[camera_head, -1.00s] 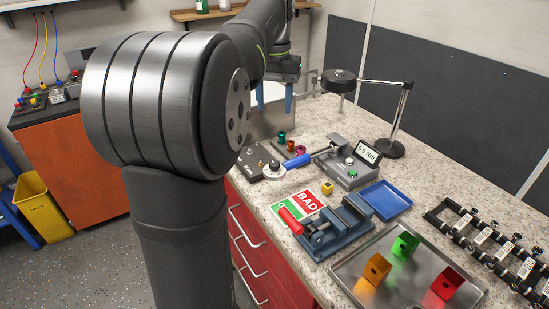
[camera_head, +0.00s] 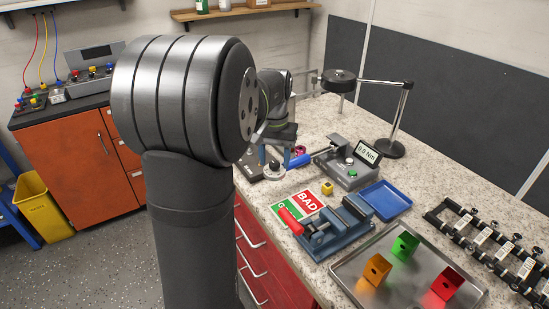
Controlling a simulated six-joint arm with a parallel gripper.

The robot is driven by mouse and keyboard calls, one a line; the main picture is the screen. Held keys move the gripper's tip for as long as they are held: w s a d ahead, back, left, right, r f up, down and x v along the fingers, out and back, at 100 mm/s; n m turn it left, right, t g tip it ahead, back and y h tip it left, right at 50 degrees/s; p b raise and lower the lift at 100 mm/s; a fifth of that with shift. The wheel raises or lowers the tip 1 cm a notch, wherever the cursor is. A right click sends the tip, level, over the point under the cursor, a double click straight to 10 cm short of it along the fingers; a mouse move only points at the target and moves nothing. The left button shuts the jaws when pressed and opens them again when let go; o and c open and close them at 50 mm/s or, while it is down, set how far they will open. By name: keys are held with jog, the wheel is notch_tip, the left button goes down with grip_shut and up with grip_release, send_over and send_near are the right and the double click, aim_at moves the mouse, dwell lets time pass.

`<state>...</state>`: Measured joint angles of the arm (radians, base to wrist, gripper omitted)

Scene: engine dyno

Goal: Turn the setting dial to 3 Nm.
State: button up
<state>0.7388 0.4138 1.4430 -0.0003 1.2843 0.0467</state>
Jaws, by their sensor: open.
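A small round dial with a black knob and pale ring (camera_head: 274,171) sits at the bench's left edge, by a dark plate (camera_head: 250,172). I take it for the setting dial; its marks are too small to read. My gripper (camera_head: 274,157) is open, its bluish fingers pointing down just above and around the knob's place. I cannot tell whether they touch it. A blue handle (camera_head: 299,161) lies just right of the fingers. A grey tester (camera_head: 350,172) with a green button carries a display (camera_head: 367,152) that seems to read 0.0 Nm.
A red-handled vise (camera_head: 335,225), a GOOD/BAD card (camera_head: 308,200), a yellow cube (camera_head: 327,188) and a blue tray (camera_head: 385,199) lie nearer. A lamp-like stand (camera_head: 391,147) rises behind. My arm hides part of the bench's left side.

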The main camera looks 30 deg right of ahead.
jog(key=shift+f, duration=0.1)
jog(key=c, duration=1)
jog(key=shift+o, duration=0.2)
jog(key=shift+n, duration=0.4)
jog(key=n, duration=0.4)
jog(key=shift+n, duration=0.4)
jog(key=n, duration=0.6)
jog(key=o, duration=1)
jog(key=shift+c, duration=0.2)
